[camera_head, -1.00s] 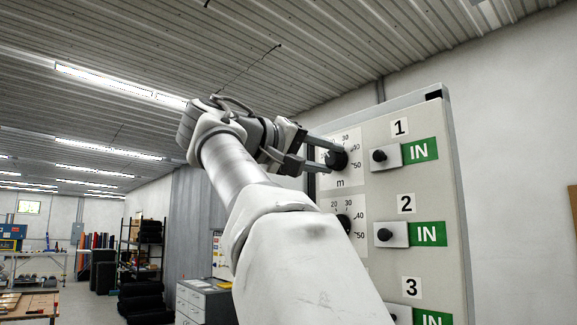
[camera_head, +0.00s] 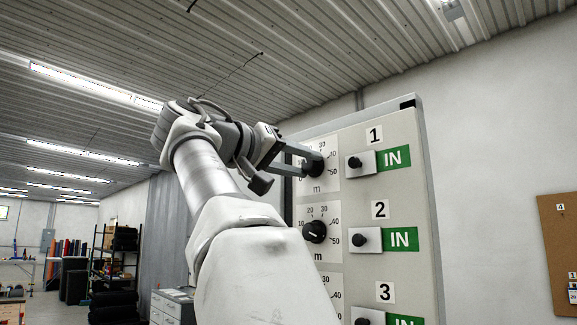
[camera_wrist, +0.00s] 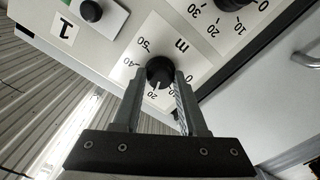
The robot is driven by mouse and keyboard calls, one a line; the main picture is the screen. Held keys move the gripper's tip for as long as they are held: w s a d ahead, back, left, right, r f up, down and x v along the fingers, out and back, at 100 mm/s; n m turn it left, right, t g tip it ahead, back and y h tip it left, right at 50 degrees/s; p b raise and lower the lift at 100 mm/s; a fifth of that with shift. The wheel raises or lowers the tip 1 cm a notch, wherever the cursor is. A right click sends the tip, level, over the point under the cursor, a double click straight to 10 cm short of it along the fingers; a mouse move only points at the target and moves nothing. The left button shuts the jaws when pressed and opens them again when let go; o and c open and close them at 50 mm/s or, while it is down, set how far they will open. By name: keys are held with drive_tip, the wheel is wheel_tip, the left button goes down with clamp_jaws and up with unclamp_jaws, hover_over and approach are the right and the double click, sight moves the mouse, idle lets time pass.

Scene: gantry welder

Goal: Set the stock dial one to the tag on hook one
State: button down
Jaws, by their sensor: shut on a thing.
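Stock dial one is a black knob (camera_head: 313,165) on a white scale marked in m, in the top row of the grey panel (camera_head: 401,130) beside label 1. My gripper (camera_head: 313,162) is shut on this knob, one finger on each side. In the wrist view the knob (camera_wrist: 160,71) sits between the fingertips (camera_wrist: 160,78), and its white pointer line is near the 20 mark. A brown board (camera_head: 558,245) at the right edge carries a small label 1 with a white tag (camera_head: 573,296) under it. The tag is cut off and its writing is too small to read.
Dial two (camera_head: 315,232) is right below dial one. Small black knobs (camera_head: 355,162) beside green IN plates (camera_head: 394,157) stand to the right of the dials. A grey drawer cabinet (camera_head: 172,306) and a shelf rack are at the left. Bare wall lies between panel and board.

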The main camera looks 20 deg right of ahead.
drive_tip(key=shift+c, duration=2.2)
unclamp_jaws()
drive_tip(key=v, duration=1.7)
drive_tip(key=shift+a, duration=0.2)
